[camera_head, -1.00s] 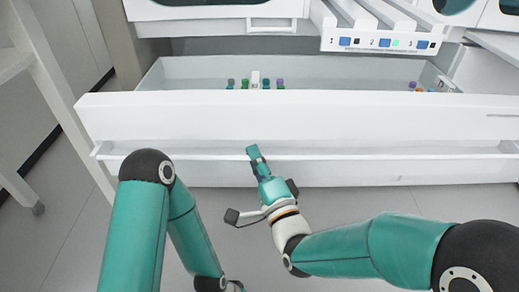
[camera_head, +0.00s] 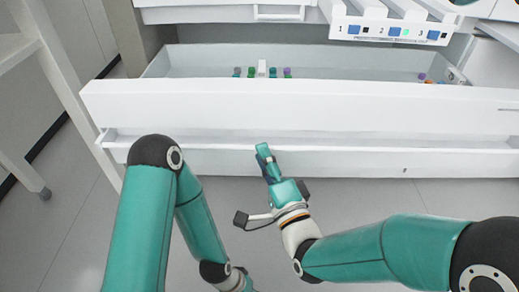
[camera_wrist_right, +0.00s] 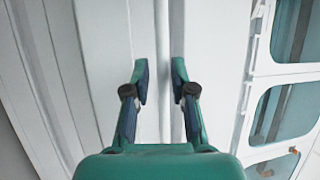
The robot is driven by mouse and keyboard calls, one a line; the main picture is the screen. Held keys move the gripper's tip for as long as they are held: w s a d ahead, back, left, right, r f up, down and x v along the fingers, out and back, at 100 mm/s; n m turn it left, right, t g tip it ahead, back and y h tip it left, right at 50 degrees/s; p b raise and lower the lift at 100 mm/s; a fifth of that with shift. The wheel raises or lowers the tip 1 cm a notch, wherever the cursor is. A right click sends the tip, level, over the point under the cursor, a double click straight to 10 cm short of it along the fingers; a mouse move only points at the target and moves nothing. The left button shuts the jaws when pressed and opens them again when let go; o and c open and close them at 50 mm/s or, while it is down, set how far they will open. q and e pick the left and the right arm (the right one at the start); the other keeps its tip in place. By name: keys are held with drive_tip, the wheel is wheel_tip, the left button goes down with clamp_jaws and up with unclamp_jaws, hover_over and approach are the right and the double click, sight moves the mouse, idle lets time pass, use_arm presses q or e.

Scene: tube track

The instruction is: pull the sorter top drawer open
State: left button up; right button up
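The sorter's wide white drawer (camera_head: 300,103) is pulled out, and its inside shows from above. A lower white ledge (camera_head: 400,160) runs below its front panel. Several tubes with coloured caps (camera_head: 262,71) stand inside towards the back, with more at the right end (camera_head: 425,78). My right gripper (camera_head: 263,150) is at the ledge, left of its middle. In the right wrist view its fingers (camera_wrist_right: 160,80) are apart, on either side of a narrow white strip; firm contact cannot be made out. My left arm reaches down at the left, and its gripper is outside the picture.
The sorter body with a numbered panel (camera_head: 388,33) is above and behind the drawer. A white table frame (camera_head: 60,90) stands close at the left. Grey floor (camera_head: 95,225) is free in front of the drawer. Windowed doors (camera_wrist_right: 285,90) show in the right wrist view.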

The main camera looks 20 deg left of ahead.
drive_tip(key=v, duration=0.5)
drive_tip(key=shift+a+f, duration=0.1)
idle(0.3)
